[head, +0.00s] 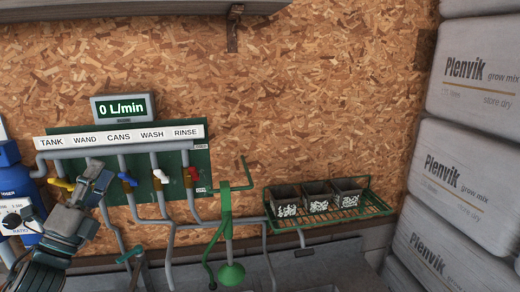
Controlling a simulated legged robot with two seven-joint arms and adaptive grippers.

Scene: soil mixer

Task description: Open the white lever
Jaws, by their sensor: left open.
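The white lever (160,176) sits on the grey pipe below the WASH label, on the green panel (172,190). A blue lever (127,179) is to its left and a red lever (191,174) to its right. A yellow lever (62,184) is at the far left below TANK. My left gripper (99,177) is open, in front of the pipe below WAND. It is left of the blue lever and apart from the white lever, and it hides whatever is on the WAND pipe. My right gripper is not in view.
A display (122,107) reads 0 L/min above the label strip (120,137). A green stand (226,225) is right of the panel. A green wire rack (335,222) holds three dark pots. White sacks (450,180) are stacked at the right. A blue container (12,185) is at the left.

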